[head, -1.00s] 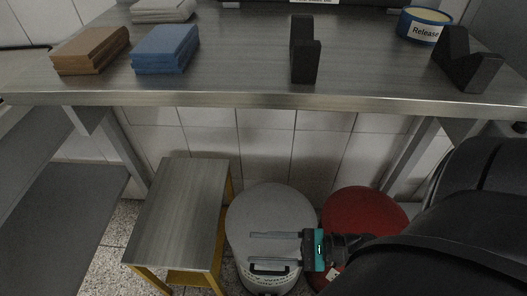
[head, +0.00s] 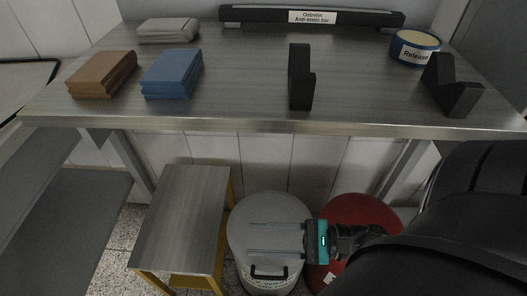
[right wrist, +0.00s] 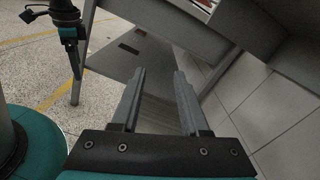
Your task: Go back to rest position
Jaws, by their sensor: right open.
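My right gripper (head: 278,238) is open and empty in the head view, below the table's front edge and over the grey-lidded bin. Its two fingers point left and stand apart. In the right wrist view the two fingers (right wrist: 158,105) are spread with nothing between them. My left gripper is not in the head view. In the right wrist view another of my grippers (right wrist: 74,55) hangs at the upper left, and its jaw state is too small to tell.
A metal table (head: 235,100) bears brown blocks (head: 100,75), blue blocks (head: 171,74), a grey stack (head: 168,31), black holders (head: 299,78) (head: 451,86) and the Release roll (head: 414,46). Below stand a stool (head: 182,215), a grey-lidded bin (head: 270,212) and a red bin (head: 358,212).

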